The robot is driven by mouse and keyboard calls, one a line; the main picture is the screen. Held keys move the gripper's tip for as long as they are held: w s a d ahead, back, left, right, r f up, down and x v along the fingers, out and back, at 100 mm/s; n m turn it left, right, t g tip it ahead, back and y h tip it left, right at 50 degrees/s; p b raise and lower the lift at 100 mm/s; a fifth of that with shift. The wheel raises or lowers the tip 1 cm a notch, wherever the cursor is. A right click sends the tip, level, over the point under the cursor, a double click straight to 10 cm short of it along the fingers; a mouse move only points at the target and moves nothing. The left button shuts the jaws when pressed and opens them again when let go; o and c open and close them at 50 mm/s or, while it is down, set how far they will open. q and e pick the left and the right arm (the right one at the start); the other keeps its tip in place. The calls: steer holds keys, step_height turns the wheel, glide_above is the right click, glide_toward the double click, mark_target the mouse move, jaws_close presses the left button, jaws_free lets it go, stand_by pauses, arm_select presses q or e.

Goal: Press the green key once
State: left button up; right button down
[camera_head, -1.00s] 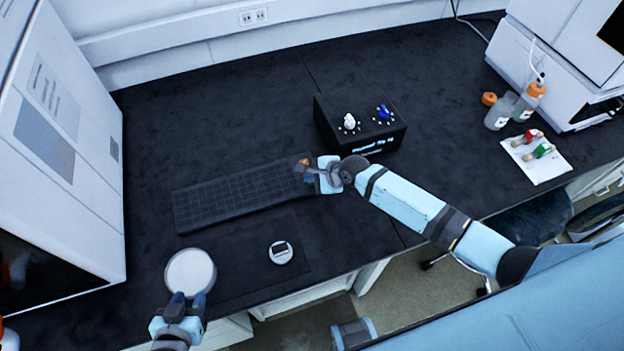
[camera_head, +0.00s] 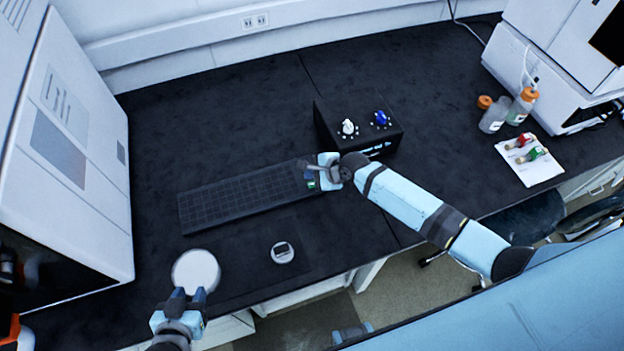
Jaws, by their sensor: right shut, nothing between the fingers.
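A dark keyboard (camera_head: 245,196) lies on the black bench. Small coloured keys show at its right end: a green key (camera_head: 311,185) and a blue key (camera_head: 309,175) just above it in the picture. My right gripper (camera_head: 308,165) is shut and empty, over the keyboard's right end close to these keys. Whether it touches any key cannot be told, and it partly hides that end. My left gripper (camera_head: 187,293) is at the bench's front edge, its two fingertips apart at the near rim of a white round disc (camera_head: 196,270).
A black box (camera_head: 358,130) with a white and a blue knob stands behind my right gripper. A small round device (camera_head: 282,252) lies in front of the keyboard. Bottles (camera_head: 507,112) and a white sheet (camera_head: 530,168) are at the right. The back of the bench is clear.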

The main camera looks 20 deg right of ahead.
mark_target(312, 186)
steer(key=shift+r+p, duration=1.35)
steer(key=shift+r, duration=0.15)
steer(key=shift+f, duration=0.1)
